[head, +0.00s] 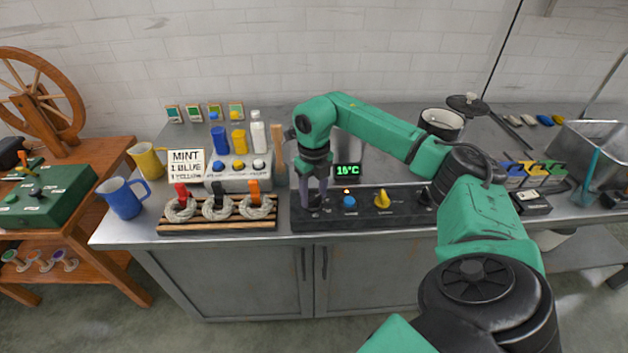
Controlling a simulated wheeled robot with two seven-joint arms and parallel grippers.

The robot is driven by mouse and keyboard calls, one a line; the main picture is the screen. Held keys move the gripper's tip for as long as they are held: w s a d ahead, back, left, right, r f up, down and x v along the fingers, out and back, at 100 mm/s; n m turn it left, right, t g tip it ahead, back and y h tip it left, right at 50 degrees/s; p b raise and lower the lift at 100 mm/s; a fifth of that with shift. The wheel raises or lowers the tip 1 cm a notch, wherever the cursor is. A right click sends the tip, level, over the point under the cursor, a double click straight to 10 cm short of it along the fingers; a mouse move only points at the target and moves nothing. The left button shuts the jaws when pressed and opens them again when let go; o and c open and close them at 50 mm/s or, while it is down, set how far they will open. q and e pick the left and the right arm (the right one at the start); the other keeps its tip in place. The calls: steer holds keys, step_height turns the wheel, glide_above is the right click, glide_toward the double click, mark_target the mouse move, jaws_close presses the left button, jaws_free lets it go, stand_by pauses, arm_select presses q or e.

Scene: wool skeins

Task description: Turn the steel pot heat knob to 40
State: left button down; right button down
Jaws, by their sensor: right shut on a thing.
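A black control panel (300,223) lies along the front of the steel bench, with a row of knobs. My right gripper (314,203) points down at its left end and is shut on the leftmost dark knob, which the fingers mostly hide. Its pointer and markings cannot be read. A small display (347,170) behind the panel shows green digits, seemingly 10°C. The steel pot (350,146) is mostly hidden behind my right arm. My left gripper is not in view.
The panel also carries a blue knob (350,201), a yellow knob (382,199) and a dark knob (425,197). A wooden rack (218,228) with grey skeins stands left of it. A dark pot (441,123) and a metal basin (592,147) stand to the right.

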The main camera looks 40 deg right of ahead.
mark_target(313, 197)
steer(key=shift+r+m, duration=0.1)
steer(key=shift+m, duration=0.2)
steer(key=shift+c, duration=1.2)
jaws_free()
step_height(313, 197, up, 14)
steer(key=p, duration=0.1)
steer(key=shift+r, duration=0.25)
